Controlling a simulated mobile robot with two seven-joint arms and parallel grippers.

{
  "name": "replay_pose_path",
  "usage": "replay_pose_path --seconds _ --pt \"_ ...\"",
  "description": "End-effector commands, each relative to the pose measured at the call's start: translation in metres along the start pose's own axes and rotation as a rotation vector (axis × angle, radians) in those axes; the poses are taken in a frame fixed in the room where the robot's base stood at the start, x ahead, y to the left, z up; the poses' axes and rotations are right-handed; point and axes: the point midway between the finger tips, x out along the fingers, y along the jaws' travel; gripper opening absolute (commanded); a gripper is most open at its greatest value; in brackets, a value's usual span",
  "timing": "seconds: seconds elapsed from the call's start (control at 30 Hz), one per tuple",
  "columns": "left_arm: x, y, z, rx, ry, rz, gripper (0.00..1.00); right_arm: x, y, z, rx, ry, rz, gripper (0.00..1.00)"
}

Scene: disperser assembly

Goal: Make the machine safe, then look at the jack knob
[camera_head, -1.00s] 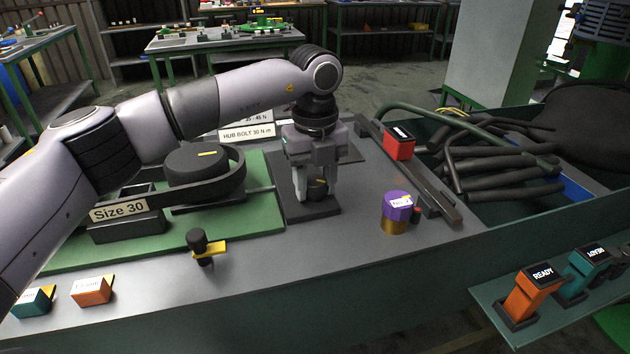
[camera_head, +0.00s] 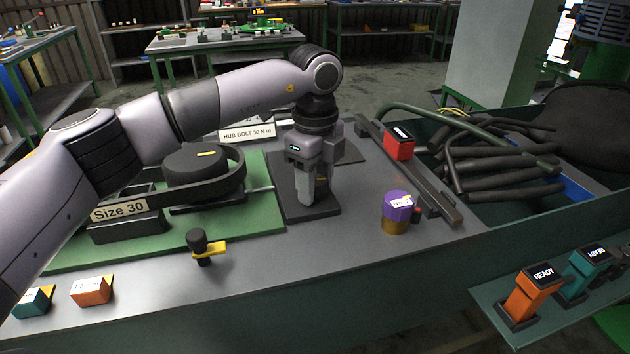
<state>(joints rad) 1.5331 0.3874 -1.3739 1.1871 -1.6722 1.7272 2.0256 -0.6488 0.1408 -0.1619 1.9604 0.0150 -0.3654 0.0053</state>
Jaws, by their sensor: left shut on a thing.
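My left gripper (camera_head: 310,195) points straight down over a dark square plate (camera_head: 290,208) in the middle of the bench. It is shut on a small dark knob (camera_head: 322,181), mostly hidden behind the fingers. A black knob with a yellow pointer (camera_head: 198,243) stands at the bench's front, apart from the gripper; the pictures do not show which knob is the jack knob. My right gripper is not in view.
A green plate (camera_head: 240,222) with a "Size 30" block (camera_head: 122,212) and round black part lies left. A purple-and-brass cylinder (camera_head: 395,218) and red block (camera_head: 399,143) stand right. Black hoses (camera_head: 500,165) fill a trough. READY-marked tools (camera_head: 528,295) stand at the front right.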

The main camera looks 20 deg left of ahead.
Motion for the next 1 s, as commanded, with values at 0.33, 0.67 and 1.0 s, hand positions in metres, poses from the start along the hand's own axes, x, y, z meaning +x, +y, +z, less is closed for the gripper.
replay_pose_path --seconds 0.33,0.67,1.0 --pt "-0.003 -0.001 0.001 -0.005 -0.003 -0.005 0.13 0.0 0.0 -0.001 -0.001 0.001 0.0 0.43" --pt "-0.001 0.0 0.0 -0.004 -0.001 -0.003 0.69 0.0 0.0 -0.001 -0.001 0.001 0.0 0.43" --pt "-0.032 -0.001 0.0 -0.004 -0.001 -0.006 0.69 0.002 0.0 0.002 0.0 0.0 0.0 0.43"
